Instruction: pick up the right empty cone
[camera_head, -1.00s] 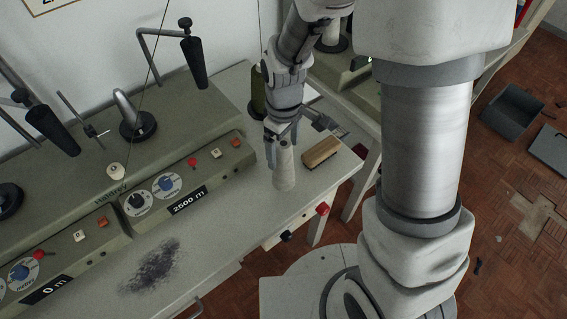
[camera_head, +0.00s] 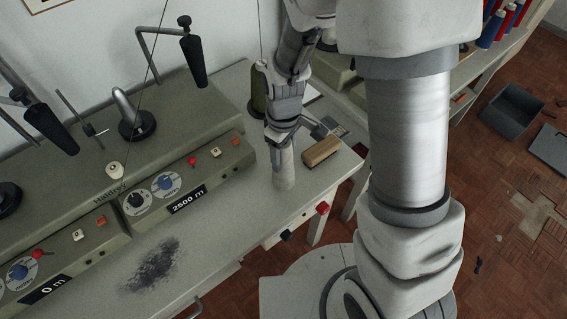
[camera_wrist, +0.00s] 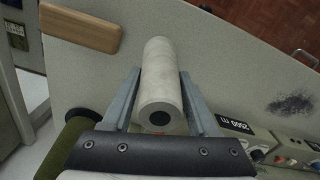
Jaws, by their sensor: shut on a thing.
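A pale grey-white empty cone (camera_head: 284,174) stands upright on the grey table, near its right end, in the head view. It also shows in the wrist view (camera_wrist: 160,75), with a dark hole in its near end. My gripper (camera_head: 279,135) comes down from above onto the cone's upper part. In the wrist view my gripper (camera_wrist: 160,98) has one finger along each side of the cone, shut on it. The cone's base looks close to or on the table top; I cannot tell whether it touches.
A wooden-backed brush (camera_head: 322,151) lies just right of the cone. A dark green cone (camera_head: 258,92) stands behind my gripper. The winding machine with its 2500 m label (camera_head: 188,199) is to the left. A dark smudge (camera_head: 153,265) marks the table's front left.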

